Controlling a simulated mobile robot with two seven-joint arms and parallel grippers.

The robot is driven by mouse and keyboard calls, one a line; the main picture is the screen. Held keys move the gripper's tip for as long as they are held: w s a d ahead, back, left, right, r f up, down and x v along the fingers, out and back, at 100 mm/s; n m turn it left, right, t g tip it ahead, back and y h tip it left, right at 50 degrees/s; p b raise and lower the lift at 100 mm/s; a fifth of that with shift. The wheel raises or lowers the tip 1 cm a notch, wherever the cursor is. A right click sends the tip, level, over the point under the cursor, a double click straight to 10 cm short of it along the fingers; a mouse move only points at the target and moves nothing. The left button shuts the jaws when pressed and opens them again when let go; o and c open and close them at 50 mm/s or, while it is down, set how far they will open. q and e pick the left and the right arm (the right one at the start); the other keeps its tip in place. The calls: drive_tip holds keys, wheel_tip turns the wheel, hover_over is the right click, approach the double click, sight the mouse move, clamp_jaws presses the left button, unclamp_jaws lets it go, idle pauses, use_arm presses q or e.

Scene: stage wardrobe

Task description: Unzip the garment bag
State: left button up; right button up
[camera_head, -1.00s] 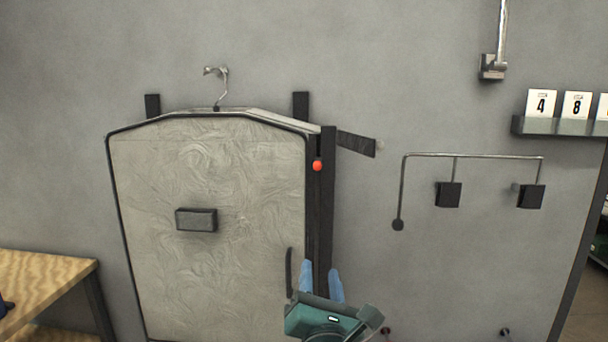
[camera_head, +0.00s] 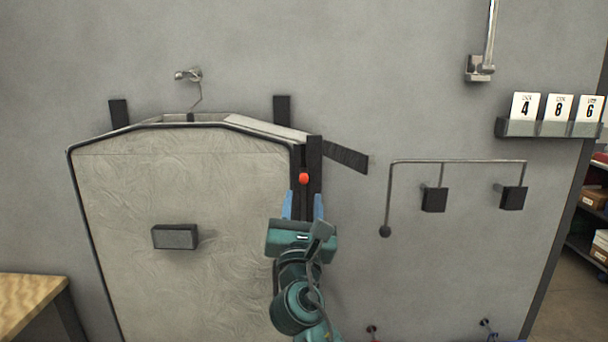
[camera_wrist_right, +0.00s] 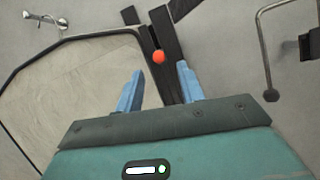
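The garment bag (camera_head: 190,230) is a pale panel with a dark edge, against the grey wall; its lower part is out of the frame. A dark vertical strip runs down its right side, with a small red ball (camera_head: 304,179) near the top; the ball also shows in the right wrist view (camera_wrist_right: 159,57). My right gripper (camera_head: 303,200) is open and empty, its blue fingers pointing up just below the ball and apart from it. In the right wrist view the ball appears beyond the fingertips, between their lines (camera_wrist_right: 160,72). My left gripper is not in view.
A metal hook (camera_head: 188,75) is above the bag. A dark angled bar (camera_head: 345,157) sticks out right of the strip. A wall rail (camera_head: 455,162) with dark blocks and a shelf of number cards (camera_head: 550,129) are at right. A wooden table (camera_head: 28,300) is lower left.

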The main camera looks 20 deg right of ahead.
sight(304, 182)
drive_tip(key=p+x, duration=0.1)
drive_tip(key=x, duration=0.6)
drive_tip(key=shift+c, duration=0.6)
clamp_jaws()
